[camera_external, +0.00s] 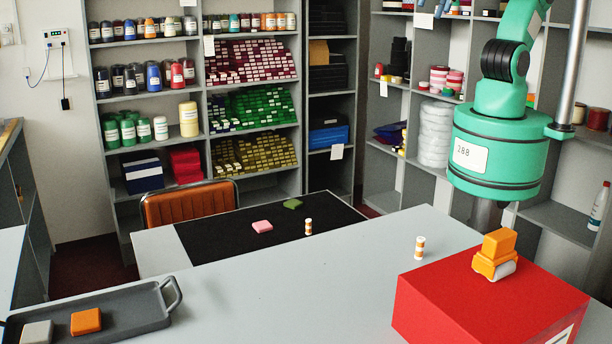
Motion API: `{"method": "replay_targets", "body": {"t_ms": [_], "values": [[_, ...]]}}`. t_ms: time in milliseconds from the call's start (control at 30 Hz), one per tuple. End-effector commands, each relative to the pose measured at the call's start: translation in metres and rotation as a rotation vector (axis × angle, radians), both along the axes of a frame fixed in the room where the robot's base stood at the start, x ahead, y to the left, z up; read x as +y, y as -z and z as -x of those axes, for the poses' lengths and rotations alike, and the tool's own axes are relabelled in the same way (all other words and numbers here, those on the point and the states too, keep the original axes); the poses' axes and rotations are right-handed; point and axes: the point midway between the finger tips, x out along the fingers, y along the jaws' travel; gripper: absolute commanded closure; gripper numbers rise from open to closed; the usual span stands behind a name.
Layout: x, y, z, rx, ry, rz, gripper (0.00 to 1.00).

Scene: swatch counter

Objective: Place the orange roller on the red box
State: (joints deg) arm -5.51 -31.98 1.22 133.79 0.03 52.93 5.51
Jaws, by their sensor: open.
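The orange roller (494,252), a small blocky orange vehicle with a pale grey drum at its front, sits upright on top of the red box (440,298). It is near the far side of the box's top face, and nothing is seen touching it. The red box stands on the grey counter at the right front, with a white label low on its right side, cut off by the frame. My teal arm shows at the upper right, behind the box.
On the grey counter (300,285) stands a small orange-and-white bottle (419,247). A dark tray (140,300) holds orange and grey blocks. The counter's middle is clear.

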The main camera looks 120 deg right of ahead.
Motion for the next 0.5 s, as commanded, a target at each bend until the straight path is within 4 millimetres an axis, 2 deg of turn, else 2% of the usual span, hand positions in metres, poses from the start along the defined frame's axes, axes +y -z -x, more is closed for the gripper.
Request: {"method": "replay_targets", "body": {"t_ms": [33, 200, 333, 500], "values": [[-0.008, 0.002, 0.013, -0.015, 0.005, 0.005, 0.49], [-0.024, 0.014, 0.046, -0.05, 0.009, 0.022, 0.49], [-0.032, 0.022, 0.063, -0.065, 0.01, 0.032, 0.49], [-0.036, 0.026, 0.072, -0.074, 0.011, 0.039, 0.49]]}}
